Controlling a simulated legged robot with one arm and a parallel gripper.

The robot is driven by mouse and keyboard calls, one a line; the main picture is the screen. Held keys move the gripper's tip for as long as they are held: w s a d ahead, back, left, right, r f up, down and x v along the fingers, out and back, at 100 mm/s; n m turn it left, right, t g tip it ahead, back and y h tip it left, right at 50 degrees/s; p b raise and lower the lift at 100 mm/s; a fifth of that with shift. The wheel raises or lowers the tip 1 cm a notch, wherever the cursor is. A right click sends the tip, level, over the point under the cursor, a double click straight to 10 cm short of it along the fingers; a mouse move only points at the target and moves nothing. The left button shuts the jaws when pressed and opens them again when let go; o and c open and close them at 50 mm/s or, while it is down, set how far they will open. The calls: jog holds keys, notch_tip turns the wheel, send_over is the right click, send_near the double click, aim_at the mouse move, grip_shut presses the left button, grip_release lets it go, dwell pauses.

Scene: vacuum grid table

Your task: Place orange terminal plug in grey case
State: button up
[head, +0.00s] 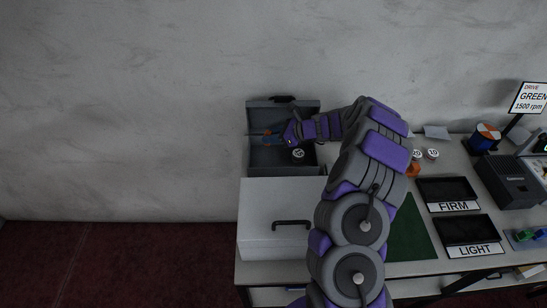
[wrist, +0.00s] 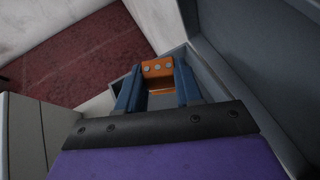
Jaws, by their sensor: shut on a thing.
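The orange terminal plug (wrist: 158,68) has a row of small round grey studs and sits between the two blue fingers of my gripper (wrist: 158,84). In the head view it is a small orange spot (head: 267,132) at the tip of my gripper (head: 270,138). The grey case (head: 266,162) stands open at the back left of the table, its lid raised toward the wall. My gripper reaches in from the right and is over the case's left part. In the wrist view the case's grey walls (wrist: 245,60) show around the fingers. The plug's height above the case floor is unclear.
A round white-marked disc (head: 298,153) lies inside the case. A white box with a dark handle (head: 270,240) stands in front of it.

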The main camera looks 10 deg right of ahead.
jog(key=f, duration=0.1)
jog(key=d+f, duration=0.1)
jog(key=f, duration=0.1)
jog(key=f+b, duration=0.1)
jog(key=f, duration=0.1)
jog(key=shift+d, duration=0.3)
jog(key=f, duration=0.1)
jog(key=a+f+b, duration=0.1)
jog(key=f, duration=0.1)
jog(key=a+f, duration=0.1)
jog(key=shift+a+f, duration=0.15)
jog(key=shift+a, duration=0.1)
jog(key=shift+d, duration=0.95)
jog(key=o, duration=1)
jog(key=shift+a, duration=0.75)
jog(key=shift+d, duration=0.45)
jog(key=shift+p+v, duration=1.2)
jog(key=shift+v, duration=4.9)
jog(key=shift+a, duration=0.2)
